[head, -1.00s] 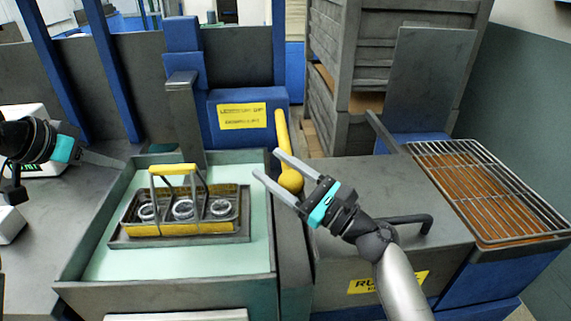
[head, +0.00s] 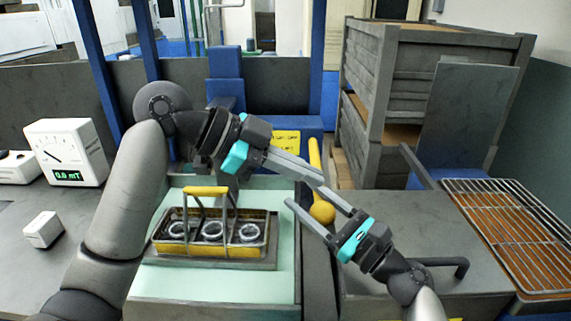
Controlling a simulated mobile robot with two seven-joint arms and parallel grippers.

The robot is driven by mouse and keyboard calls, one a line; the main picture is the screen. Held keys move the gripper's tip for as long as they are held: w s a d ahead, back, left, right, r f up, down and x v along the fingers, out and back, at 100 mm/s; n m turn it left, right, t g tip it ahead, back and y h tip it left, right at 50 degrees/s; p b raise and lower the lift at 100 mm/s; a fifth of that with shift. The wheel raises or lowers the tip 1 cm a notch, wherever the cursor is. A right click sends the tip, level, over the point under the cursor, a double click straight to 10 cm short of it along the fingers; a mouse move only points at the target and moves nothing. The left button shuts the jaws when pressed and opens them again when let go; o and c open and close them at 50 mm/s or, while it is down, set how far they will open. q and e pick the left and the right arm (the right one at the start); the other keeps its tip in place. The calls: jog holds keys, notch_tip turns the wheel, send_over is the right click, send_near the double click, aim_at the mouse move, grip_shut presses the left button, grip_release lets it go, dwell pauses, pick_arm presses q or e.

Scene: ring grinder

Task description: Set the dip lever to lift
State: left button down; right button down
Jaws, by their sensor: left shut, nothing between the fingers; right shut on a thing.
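The dip lever is a yellow bar with a round yellow knob (head: 322,212) at its lower end, standing at the right edge of the dip tank in the head view. My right gripper (head: 306,195) has its fingers on either side of the knob and is shut on it. My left gripper (head: 318,180) is shut and empty, its fingers reaching right across the lever's middle; whether they touch it I cannot tell. The yellow label (head: 286,141) behind the lever is partly hidden by my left gripper.
A yellow-handled basket (head: 207,190) with rings sits on a plate in the pale green tank (head: 215,288). A meter (head: 66,150) reading about 0.0 mT and a small white block (head: 43,229) are at left. A wire rack (head: 515,225) is at right, wooden crates (head: 380,100) behind.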

aim_at(317, 213)
pick_arm(q)
jog(key=d+f, duration=0.1)
jog(key=w+f, duration=0.1)
jog(key=f, duration=0.1)
jog(key=d+f, duration=0.1)
jog(key=f, duration=0.1)
jog(key=shift+w+d+f, duration=0.1)
jog(key=shift+w+d, duration=0.15)
jog(key=shift+d, duration=0.05)
jog(key=shift+w+a+f, duration=0.15)
jog(key=shift+f, duration=0.2)
